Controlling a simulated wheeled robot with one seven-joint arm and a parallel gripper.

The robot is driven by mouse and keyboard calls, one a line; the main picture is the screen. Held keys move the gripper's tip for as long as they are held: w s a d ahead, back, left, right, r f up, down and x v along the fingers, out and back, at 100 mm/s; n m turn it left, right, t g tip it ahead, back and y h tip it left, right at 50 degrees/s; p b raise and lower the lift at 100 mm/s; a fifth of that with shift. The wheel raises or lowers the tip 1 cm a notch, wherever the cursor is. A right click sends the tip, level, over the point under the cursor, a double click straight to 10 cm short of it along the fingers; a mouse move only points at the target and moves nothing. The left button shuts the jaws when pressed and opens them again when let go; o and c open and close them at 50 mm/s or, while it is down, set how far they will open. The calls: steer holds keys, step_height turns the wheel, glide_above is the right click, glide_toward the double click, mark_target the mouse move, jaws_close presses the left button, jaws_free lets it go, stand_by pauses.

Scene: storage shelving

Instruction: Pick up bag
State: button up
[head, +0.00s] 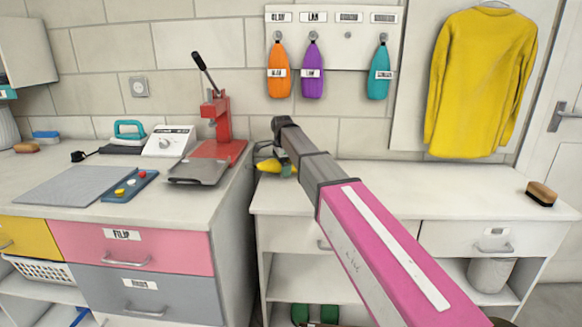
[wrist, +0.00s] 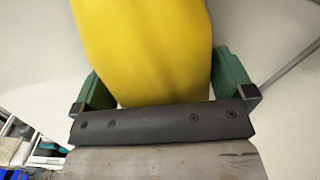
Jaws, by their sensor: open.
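A yellow bag (head: 271,165) lies on the white counter at the back, partly hidden behind my arm in the head view. In the wrist view the yellow bag (wrist: 145,45) fills the upper middle. My gripper (head: 280,170) is at the bag, low over the counter. Its green fingers, seen in the wrist view (wrist: 165,85), stand apart on either side of the bag. I cannot tell whether they touch it. Orange (head: 279,70), purple (head: 312,70) and teal (head: 380,74) bags hang on the wall rack (head: 348,60); one hook between purple and teal is empty.
A red press (head: 222,120) stands on the left counter close to my gripper. A brush (head: 541,194) lies at the right end of the white counter (head: 450,190), which is otherwise largely clear. A yellow sweater (head: 482,80) hangs above.

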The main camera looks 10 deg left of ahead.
steer(key=c, duration=1)
steer(key=shift+r, duration=0.1)
steer(key=r, duration=0.4)
steer(key=shift+s+a+r, duration=0.15)
steer(key=shift+s+r, duration=0.05)
steer(key=shift+s, duration=0.05)
steer(key=s+a+r, duration=0.2)
steer(key=s, duration=0.1)
steer(key=s+a+r, duration=0.2)
steer(key=s, duration=0.1)
steer(key=s+a+r, duration=0.2)
steer(key=s, duration=0.1)
steer(key=shift+s+r, duration=0.2)
